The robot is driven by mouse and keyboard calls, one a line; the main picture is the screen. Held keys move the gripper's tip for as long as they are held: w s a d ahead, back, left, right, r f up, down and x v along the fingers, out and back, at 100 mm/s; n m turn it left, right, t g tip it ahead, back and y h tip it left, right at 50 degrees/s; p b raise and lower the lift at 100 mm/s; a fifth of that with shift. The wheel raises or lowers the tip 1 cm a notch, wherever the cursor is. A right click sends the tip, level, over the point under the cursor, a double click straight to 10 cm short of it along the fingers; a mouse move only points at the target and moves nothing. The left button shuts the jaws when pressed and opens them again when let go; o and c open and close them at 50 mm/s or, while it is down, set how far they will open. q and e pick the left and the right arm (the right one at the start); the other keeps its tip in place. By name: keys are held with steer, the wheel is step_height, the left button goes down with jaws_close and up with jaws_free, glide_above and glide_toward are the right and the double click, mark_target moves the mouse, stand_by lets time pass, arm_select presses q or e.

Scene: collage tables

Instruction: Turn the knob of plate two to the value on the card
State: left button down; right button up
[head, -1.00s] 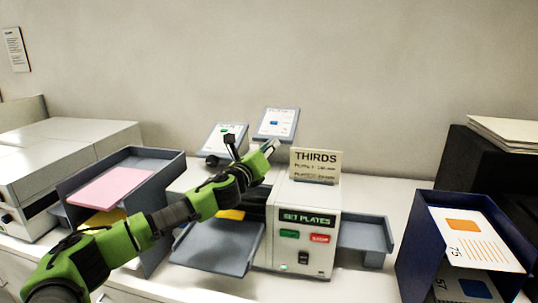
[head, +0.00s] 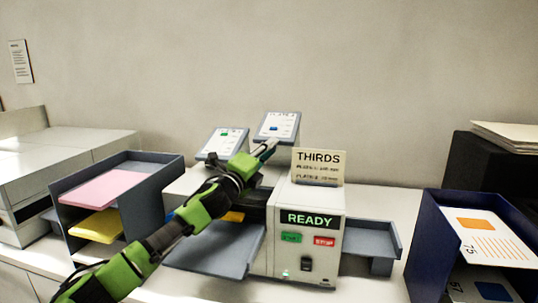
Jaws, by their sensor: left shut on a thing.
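The folding machine (head: 310,245) stands mid-table, its display (head: 310,219) reading READY. A card (head: 318,167) headed THIRDS stands on top; its smaller lines with the plate values are too blurred to read surely. Two tilted plates rise behind the machine: the left one (head: 222,142) has a green mark, and the right one (head: 278,126), apparently plate two, has a blue mark. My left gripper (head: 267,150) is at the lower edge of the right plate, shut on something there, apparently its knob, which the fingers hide. My right gripper is out of view.
A grey rack (head: 70,225) with pink and yellow paper stands left. A grey tray (head: 215,248) lies under my left arm, and a smaller tray (head: 370,240) juts out right of the machine. A blue holder (head: 428,250) with printed sheets stands at the right.

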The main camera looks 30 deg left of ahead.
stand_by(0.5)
arm_select(q)
steer(key=c, duration=1.8)
jaws_free()
steer(key=v, duration=1)
steer(key=shift+s+a+f, duration=0.1)
steer(key=shift+s+f, duration=0.1)
steer(key=shift+s, duration=0.75)
steer(key=shift+f, duration=0.1)
